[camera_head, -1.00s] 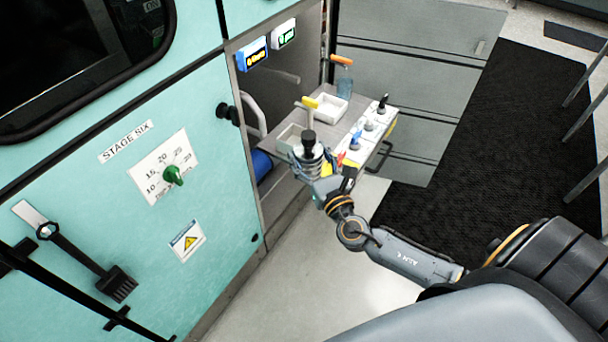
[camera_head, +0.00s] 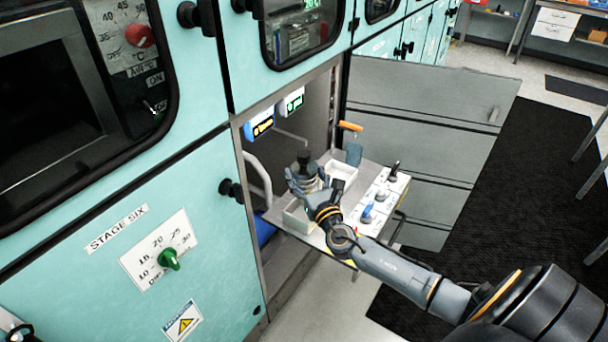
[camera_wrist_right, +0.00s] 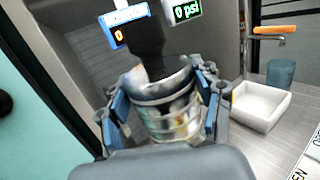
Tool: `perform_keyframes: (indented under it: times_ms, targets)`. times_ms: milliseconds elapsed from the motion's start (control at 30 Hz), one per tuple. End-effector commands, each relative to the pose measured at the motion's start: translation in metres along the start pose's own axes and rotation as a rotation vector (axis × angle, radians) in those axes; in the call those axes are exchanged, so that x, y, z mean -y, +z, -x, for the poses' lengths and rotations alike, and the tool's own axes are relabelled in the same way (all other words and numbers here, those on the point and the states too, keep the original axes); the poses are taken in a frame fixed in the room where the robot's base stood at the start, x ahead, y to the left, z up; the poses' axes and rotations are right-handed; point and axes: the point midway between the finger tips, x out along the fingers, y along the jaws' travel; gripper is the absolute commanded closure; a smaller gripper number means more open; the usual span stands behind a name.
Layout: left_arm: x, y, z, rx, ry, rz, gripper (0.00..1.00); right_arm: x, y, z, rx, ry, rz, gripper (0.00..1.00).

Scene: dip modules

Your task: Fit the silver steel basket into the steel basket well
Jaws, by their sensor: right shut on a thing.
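The silver steel basket (camera_wrist_right: 170,112) is a ribbed metal cylinder with a black handle (camera_wrist_right: 148,48) on top. My right gripper (camera_wrist_right: 163,112) is shut around its sides, with a blue-padded finger at each side. In the head view the black knob (camera_head: 304,157) stands up above my right gripper (camera_head: 308,184), over the left part of the shelf. The basket looks slightly tilted in the wrist view. I cannot make out the steel basket well; the arm and gripper cover part of the shelf. My left gripper is not in view.
A white square basin (camera_wrist_right: 260,106) and a blue cup (camera_wrist_right: 280,73) with an orange-handled tap (camera_head: 350,126) stand to the right. A control strip (camera_head: 378,198) with knobs edges the shelf. Two display boxes (camera_head: 260,125) hang on the inner wall. A grey door (camera_head: 420,130) stands open.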

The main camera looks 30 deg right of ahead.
Motion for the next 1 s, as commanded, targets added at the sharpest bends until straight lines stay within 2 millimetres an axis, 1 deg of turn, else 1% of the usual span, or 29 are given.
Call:
perform_keyframes:
  times_ms: [167, 267, 600, 700, 833, 1000]
  targets:
    - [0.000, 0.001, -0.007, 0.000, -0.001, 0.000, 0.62, 0.000, -0.007, 0.001, 0.001, 0.000, -0.001, 0.87]
    - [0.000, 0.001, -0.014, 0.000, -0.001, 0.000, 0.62, 0.000, -0.014, 0.002, 0.001, 0.000, -0.001, 0.87]
    - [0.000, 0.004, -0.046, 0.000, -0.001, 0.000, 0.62, 0.000, -0.046, 0.005, 0.001, 0.000, -0.001, 0.87]
    - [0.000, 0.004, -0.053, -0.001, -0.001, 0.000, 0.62, 0.000, -0.053, 0.006, 0.001, 0.000, -0.001, 0.87]
    - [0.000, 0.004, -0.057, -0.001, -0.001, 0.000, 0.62, 0.000, -0.057, 0.006, 0.001, 0.000, -0.001, 0.87]
    - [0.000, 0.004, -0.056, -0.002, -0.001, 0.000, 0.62, 0.000, -0.057, 0.006, 0.001, 0.000, -0.001, 0.87]
